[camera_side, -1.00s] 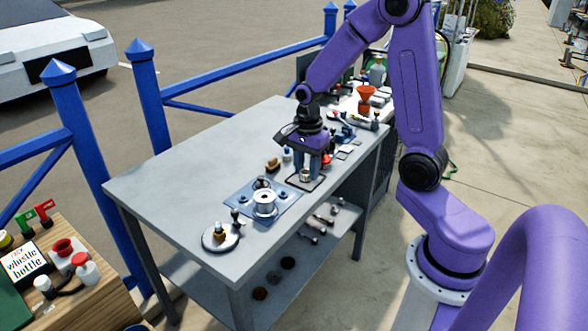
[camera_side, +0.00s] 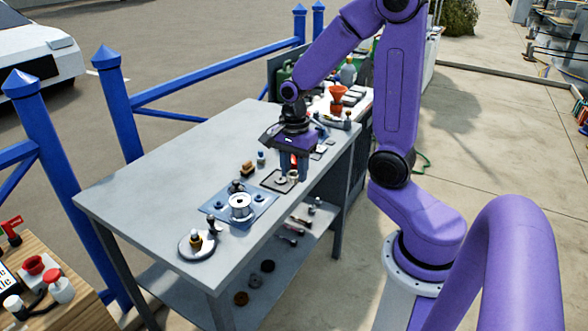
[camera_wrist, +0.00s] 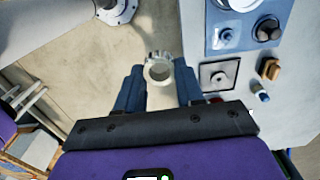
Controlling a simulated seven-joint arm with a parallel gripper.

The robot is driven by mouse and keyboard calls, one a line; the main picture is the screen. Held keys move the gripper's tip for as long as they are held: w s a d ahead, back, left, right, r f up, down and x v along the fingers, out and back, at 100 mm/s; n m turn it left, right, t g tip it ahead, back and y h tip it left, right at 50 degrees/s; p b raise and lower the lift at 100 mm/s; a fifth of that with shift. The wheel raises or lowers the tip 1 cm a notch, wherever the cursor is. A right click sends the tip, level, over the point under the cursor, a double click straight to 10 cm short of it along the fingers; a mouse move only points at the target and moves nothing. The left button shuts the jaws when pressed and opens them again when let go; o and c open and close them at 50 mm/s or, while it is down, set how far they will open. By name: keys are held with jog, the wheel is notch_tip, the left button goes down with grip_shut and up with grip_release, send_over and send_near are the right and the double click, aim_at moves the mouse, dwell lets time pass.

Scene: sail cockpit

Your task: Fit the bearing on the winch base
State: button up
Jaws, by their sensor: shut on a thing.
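My gripper (camera_side: 292,172) is shut on the bearing (camera_side: 293,176), a small pale ring-shaped cylinder. In the wrist view the bearing (camera_wrist: 159,72) sits upright between the blue fingers, its open bore facing the camera. It is held just off the right side of a dark-edged square pad (camera_side: 270,183) with a small grey disc (camera_side: 281,180) on it. What looks like the winch base (camera_side: 240,208), a silver flanged drum, stands on a blue mat nearer the side camera, apart from the gripper.
The blue mat (camera_side: 222,209) also holds small dark and grey parts. A round plate with a brass-coloured piece (camera_side: 197,243) lies near the front corner. A brown block (camera_side: 248,168) and a small bottle (camera_side: 261,157) stand behind the pad. The table's left half is clear.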

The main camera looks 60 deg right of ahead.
jog(key=shift+r, duration=1.4)
jog(key=n, duration=0.5)
send_over(194, 230)
notch_tip(194, 230, down, 8)
jog(key=shift+w+r, duration=0.1)
jog(key=shift+r, duration=0.1)
jog(key=shift+f, duration=1.4)
jog(key=shift+f, duration=1.75)
